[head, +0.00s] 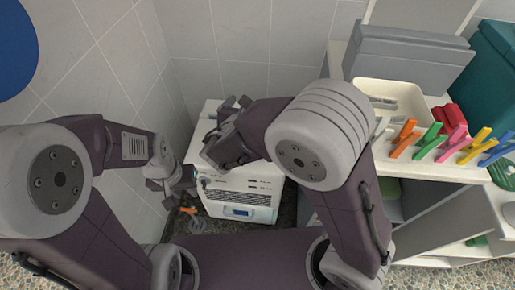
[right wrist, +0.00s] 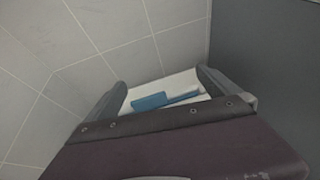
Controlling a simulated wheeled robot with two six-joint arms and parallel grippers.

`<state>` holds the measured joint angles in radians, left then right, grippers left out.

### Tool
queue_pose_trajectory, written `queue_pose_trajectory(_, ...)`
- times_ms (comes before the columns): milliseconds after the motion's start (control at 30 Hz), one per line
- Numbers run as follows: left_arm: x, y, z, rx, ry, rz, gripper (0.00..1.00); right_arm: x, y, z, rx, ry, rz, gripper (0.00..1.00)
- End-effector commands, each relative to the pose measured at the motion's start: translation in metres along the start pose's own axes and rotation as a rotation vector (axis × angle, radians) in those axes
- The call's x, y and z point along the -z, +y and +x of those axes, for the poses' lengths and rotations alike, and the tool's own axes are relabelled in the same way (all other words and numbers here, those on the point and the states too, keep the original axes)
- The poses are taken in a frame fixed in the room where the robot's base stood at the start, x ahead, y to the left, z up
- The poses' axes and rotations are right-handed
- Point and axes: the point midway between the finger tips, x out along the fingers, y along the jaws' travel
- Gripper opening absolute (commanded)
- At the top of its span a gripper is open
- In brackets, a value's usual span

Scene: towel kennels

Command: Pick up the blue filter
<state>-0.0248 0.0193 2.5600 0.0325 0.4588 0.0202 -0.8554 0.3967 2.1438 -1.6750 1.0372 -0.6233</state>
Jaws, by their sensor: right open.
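A blue piece that looks like the blue filter (right wrist: 165,100) lies in or on the top of a white unit; only the right wrist view shows it. My right gripper (right wrist: 170,88) is open, its fingers to either side of the blue piece in that view; I cannot tell how far above it they are. In the head view my right gripper (head: 234,106) is over the top of the white unit (head: 245,198) and hides much of it. My left gripper (head: 178,192) hangs low at the unit's left side; I cannot make out its jaw opening.
A tiled wall (head: 235,50) stands close behind and to the left. A shelf at right carries a cream tray (head: 400,92), several coloured clips (head: 435,140), a grey box (head: 405,55) and a teal bin (head: 495,65). An orange item (head: 188,210) lies on the floor.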

Motion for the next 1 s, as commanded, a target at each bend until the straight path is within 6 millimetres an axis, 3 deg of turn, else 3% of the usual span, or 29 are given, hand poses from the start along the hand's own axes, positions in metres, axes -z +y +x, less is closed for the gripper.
queue_pose_trajectory(33,-0.004,-0.001,0.040,0.000,0.000,0.000,0.31,0.047,0.013,0.005,-0.035,0.006,-0.025,1.00)
queue_pose_trajectory(100,-0.006,-0.001,0.055,0.000,0.000,0.000,0.31,0.071,0.027,-0.001,-0.072,0.011,-0.051,1.00)
queue_pose_trajectory(200,-0.007,-0.001,0.064,0.000,0.000,0.000,0.31,0.087,0.037,-0.007,-0.103,0.014,-0.069,1.00)
queue_pose_trajectory(367,-0.006,-0.001,0.062,0.000,0.001,0.000,0.31,0.087,0.041,-0.011,-0.114,0.015,-0.073,1.00)
queue_pose_trajectory(600,-0.009,-0.002,0.086,0.000,0.000,0.000,0.31,0.090,0.042,0.024,-0.108,0.016,-0.070,1.00)
queue_pose_trajectory(800,-0.009,-0.002,0.091,0.000,0.000,0.000,0.31,0.088,0.043,0.032,-0.110,0.016,-0.071,1.00)
queue_pose_trajectory(1000,-0.012,-0.002,0.119,0.000,0.000,0.000,0.31,0.086,0.042,0.069,-0.108,0.015,-0.068,1.00)
